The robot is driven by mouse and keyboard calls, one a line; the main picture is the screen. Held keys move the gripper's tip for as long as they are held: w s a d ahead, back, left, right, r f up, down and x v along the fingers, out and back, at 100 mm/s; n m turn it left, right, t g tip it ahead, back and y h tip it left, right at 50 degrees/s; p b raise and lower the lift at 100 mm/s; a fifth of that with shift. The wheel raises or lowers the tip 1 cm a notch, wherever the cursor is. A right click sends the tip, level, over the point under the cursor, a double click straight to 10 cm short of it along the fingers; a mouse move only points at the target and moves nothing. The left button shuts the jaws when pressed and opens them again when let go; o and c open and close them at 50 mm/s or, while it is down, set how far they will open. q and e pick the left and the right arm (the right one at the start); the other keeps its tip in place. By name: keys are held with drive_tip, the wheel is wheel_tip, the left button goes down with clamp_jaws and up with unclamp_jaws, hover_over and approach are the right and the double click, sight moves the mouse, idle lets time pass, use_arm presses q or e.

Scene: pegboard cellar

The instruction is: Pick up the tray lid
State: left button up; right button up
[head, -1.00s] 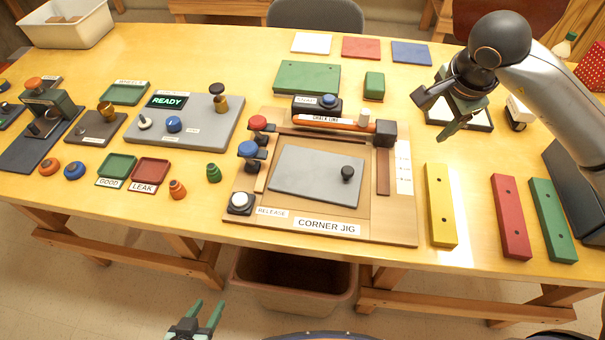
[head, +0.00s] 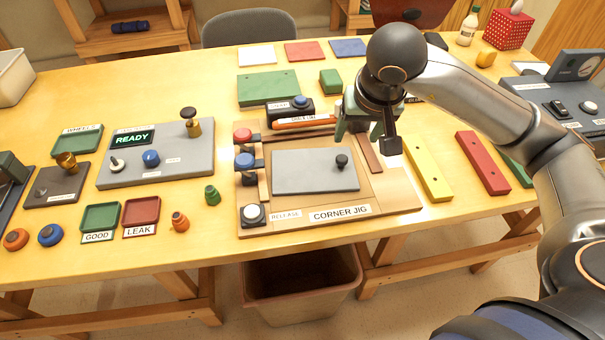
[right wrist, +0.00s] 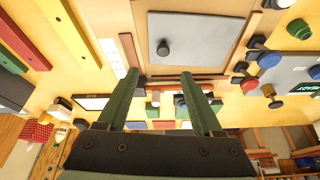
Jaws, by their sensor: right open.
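The tray lid (head: 300,174) is a flat grey plate with a black knob (head: 342,161) near its right side. It lies in the wooden corner jig (head: 400,200). In the right wrist view the lid (right wrist: 205,35) is at the top, with its knob (right wrist: 163,48) left of its middle. My right gripper (head: 362,130) is open and empty, above the jig's far right corner. Its two green fingers (right wrist: 159,76) show in the right wrist view, apart from the lid. My left gripper is out of view.
An orange chalk line tool (head: 300,122) lies along the jig's far side. Blue and red knobs (head: 243,135) stand at its left edge. Yellow (head: 427,168) and red (head: 482,162) bars lie to the right. A grey READY panel (head: 195,165) is to the left.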

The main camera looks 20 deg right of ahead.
hover_over(342, 158)
drive_tip(key=s, duration=0.3)
drive_tip(key=shift+n, duration=0.4)
drive_tip(key=f, duration=0.4)
drive_tip(key=a+f, duration=0.1)
drive_tip(key=f, duration=0.1)
drive_tip(key=shift+s+f, duration=0.1)
drive_tip(key=shift+f, duration=0.3)
drive_tip(key=shift+w+p+x, duration=0.15)
drive_tip(key=shift+w+x, duration=0.05)
drive_tip(key=shift+x, duration=1.15)
drive_tip(key=shift+w+p+x, duration=0.15)
drive_tip(key=shift+x, duration=1.15)
drive_tip(key=shift+d+r, duration=0.1)
drive_tip(key=shift+r, duration=0.05)
drive_tip(key=shift+c, duration=0.4)
clamp_jaws()
